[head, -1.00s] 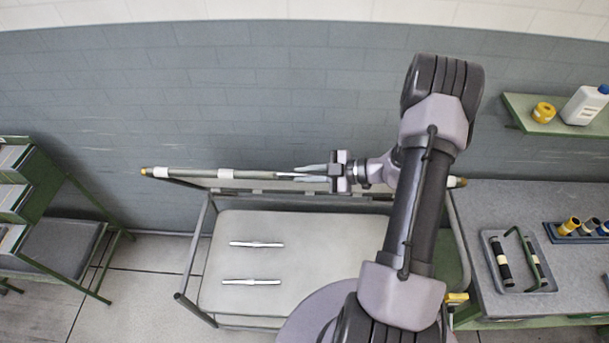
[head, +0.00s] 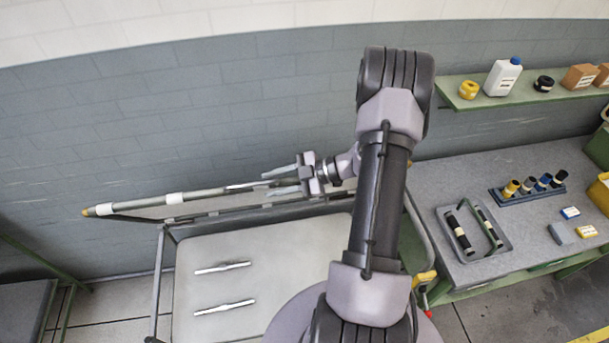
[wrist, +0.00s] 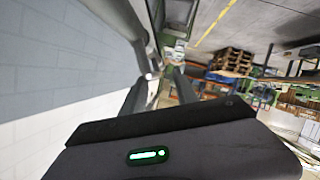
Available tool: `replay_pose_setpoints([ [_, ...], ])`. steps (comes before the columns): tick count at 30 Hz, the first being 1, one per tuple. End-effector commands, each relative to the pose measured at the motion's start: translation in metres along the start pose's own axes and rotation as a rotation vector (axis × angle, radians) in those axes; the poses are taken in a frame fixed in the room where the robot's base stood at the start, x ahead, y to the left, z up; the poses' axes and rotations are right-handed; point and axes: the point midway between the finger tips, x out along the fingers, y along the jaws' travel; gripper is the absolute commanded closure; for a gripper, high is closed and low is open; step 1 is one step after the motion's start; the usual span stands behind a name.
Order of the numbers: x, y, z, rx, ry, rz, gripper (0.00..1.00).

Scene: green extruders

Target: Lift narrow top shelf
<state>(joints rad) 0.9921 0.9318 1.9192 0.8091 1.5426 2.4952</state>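The narrow top shelf is a long, thin piece with a grey rail (head: 143,203) along it. The rail has white bands and an orange tip at its left end. It lies along the back of a grey cart (head: 185,280), by the wall. My gripper (head: 275,183) is at the rail's right part, pointing left. Its two fingers stand apart, with the rail seemingly between them; I cannot tell whether they touch it. The fingers (wrist: 160,92) also show apart in the wrist view. My arm hides the shelf's right part.
Two white handles (head: 224,305) lie on the cart's deck. A workbench (head: 480,200) on the right holds a tray with dark grips (head: 460,233) and a rack of coloured cylinders (head: 530,188). A green wall shelf (head: 520,95) carries a white bottle (head: 502,76).

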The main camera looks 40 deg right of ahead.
Motion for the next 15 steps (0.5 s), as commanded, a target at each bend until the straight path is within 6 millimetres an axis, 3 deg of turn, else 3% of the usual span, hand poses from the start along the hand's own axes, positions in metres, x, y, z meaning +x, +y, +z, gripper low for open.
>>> replay_pose_setpoints([
  [9,-0.079,0.0,0.002,-0.002,-0.003,0.003,0.66],
  [15,-0.112,0.0,0.001,-0.001,-0.001,0.002,0.66],
])
